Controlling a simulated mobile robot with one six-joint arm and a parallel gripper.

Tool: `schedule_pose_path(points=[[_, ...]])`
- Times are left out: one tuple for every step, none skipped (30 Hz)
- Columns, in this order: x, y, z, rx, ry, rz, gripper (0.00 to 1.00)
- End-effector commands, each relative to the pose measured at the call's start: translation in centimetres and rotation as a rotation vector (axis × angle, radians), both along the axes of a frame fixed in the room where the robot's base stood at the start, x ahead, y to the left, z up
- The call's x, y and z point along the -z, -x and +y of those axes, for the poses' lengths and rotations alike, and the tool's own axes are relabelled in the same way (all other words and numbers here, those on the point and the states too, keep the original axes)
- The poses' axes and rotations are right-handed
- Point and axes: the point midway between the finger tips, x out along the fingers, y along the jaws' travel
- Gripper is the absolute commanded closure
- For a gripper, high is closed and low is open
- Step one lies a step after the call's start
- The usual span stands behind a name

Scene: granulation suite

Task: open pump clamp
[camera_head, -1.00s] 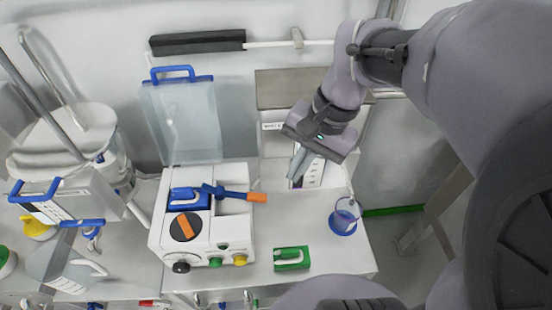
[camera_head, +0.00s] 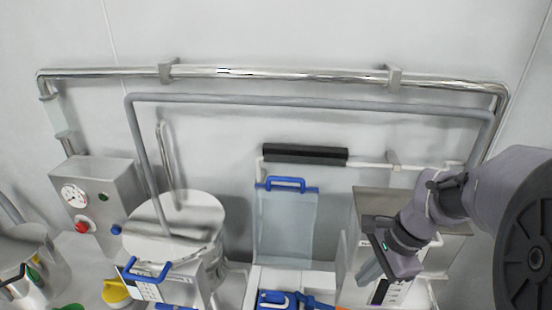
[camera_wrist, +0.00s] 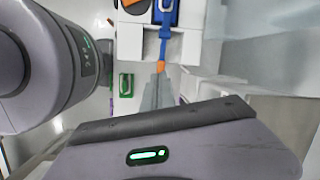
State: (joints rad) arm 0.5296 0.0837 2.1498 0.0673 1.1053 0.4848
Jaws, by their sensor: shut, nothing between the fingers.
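The white pump (camera_wrist: 133,45) shows at the top of the wrist view, and only its top edge (camera_head: 262,278) shows at the bottom of the head view. Its blue clamp (camera_wrist: 166,20) has a lever ending in an orange tip (camera_wrist: 160,66). In the head view the clamp (camera_head: 284,299) is cut off by the bottom edge. My gripper (camera_head: 366,273) is to the right of the clamp, before a steel-topped box. Its grey fingers (camera_wrist: 158,92) are together and empty, pointing toward the orange tip in the wrist view. I cannot tell the gap between them.
A clear panel with a blue handle (camera_head: 287,222) stands behind the pump. The steel-topped box (camera_head: 375,208) is close behind my gripper. A lidded vessel (camera_head: 175,222) and a gauge cabinet (camera_head: 96,190) stand left. A green item (camera_wrist: 126,85) lies beside the pump.

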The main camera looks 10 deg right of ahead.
Motion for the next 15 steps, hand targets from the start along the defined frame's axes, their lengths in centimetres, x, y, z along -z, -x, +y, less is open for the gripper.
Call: schedule_pose_path(points=[[0.0,-0.2,-1.4,0.074,-0.033,0.038,1.0],[0.4,-0.3,-2.2,0.119,-0.053,0.06,1.0],[0.9,-0.3,-3.2,0.175,-0.076,0.085,1.0],[1.3,-0.4,-3.8,0.211,-0.093,0.103,1.0],[1.6,-0.3,-4.3,0.241,-0.106,0.117,1.0],[2.0,-0.3,-4.8,0.27,-0.118,0.13,1.0],[2.3,-0.4,-5.0,0.284,-0.125,0.136,1.0],[2.6,-0.4,-5.1,0.291,-0.128,0.14,1.0],[3.1,-0.4,-5.0,0.293,-0.129,0.142,1.0],[3.5,-0.4,-4.8,0.293,-0.129,0.141,1.0],[4.0,-0.5,-4.7,0.291,-0.13,0.141,1.0],[4.8,-0.5,-4.4,0.289,-0.128,0.142,1.0],[5.4,-0.6,-4.1,0.289,-0.128,0.142,1.0],[6.1,-0.7,-3.9,0.289,-0.129,0.142,1.0],[7.0,-0.7,-3.6,0.289,-0.129,0.143,1.0]])
